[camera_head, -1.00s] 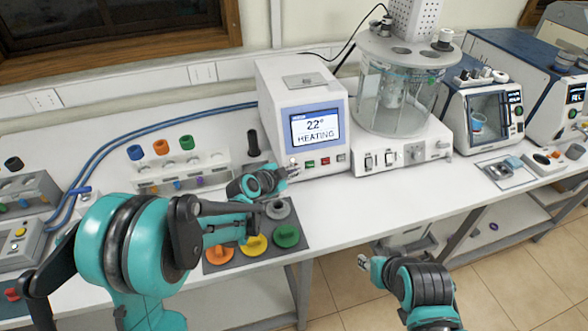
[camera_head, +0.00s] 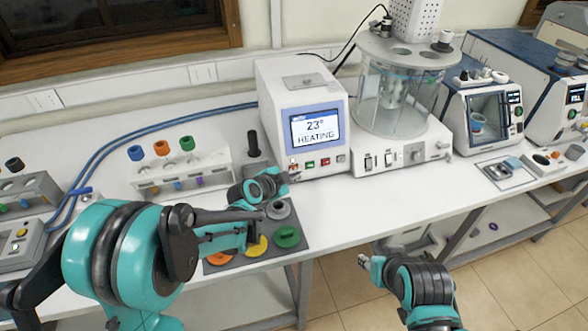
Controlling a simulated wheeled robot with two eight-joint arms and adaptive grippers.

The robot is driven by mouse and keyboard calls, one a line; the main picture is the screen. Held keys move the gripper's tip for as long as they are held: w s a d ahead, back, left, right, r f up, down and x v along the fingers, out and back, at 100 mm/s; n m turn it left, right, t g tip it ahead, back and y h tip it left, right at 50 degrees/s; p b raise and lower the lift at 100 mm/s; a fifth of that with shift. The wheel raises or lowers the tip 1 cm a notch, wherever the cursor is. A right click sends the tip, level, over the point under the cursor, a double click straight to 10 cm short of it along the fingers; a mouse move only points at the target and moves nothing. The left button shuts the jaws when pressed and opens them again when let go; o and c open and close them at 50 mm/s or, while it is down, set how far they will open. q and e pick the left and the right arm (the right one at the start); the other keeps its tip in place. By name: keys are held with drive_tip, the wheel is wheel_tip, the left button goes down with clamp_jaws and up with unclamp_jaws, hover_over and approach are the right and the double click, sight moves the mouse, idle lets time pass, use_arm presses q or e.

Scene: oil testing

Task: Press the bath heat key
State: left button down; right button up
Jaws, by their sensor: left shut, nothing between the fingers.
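The white bath unit (camera_head: 272,118) stands at the back of the bench. Its screen (camera_head: 317,126) reads 23° and HEATING. Below the screen is a row of small keys: an orange-marked one (camera_head: 293,164) at the left, then a green key (camera_head: 310,164), a red key (camera_head: 325,162) and a grey one (camera_head: 340,159). My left gripper (camera_head: 286,180) is shut and empty, just below and in front of the left end of this row, apart from the keys as far as I can see. My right gripper (camera_head: 363,262) hangs past the bench's front edge, over the floor; its jaw state is unclear.
A glass cylinder bath (camera_head: 398,95) on a white base stands right of the unit. A rack with coloured caps (camera_head: 205,160) is to the left. A dark mat (camera_head: 297,228) with coloured knobs lies under my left wrist. The bench right of it is clear.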

use_arm(q)
drive_tip(key=s, duration=0.1)
drive_tip(key=s+r, duration=0.1)
drive_tip(key=s+d+p, duration=0.1)
drive_tip(key=shift+s+d+r, duration=0.1)
drive_tip(key=shift+s+r, duration=0.25)
drive_tip(key=shift+s, duration=0.05)
idle(0.5)
drive_tip(key=s+a+r+n+g+y, duration=0.1)
drive_tip(key=s+a+n+y, duration=0.1)
drive_tip(key=s+a+n, duration=0.3)
drive_tip(key=s+a+n+g+y, duration=0.1)
drive_tip(key=s+a+n, duration=0.3)
drive_tip(key=s, duration=0.8)
drive_tip(key=s+a+r+n+g+y, duration=0.1)
drive_tip(key=s+a+n+y, duration=0.2)
drive_tip(key=s+a+n, duration=0.2)
drive_tip(key=s+a, duration=0.3)
drive_tip(key=s, duration=0.1)
drive_tip(key=shift+s+a+r+n+y, duration=0.15)
drive_tip(key=shift+a+r+n+y, duration=0.15)
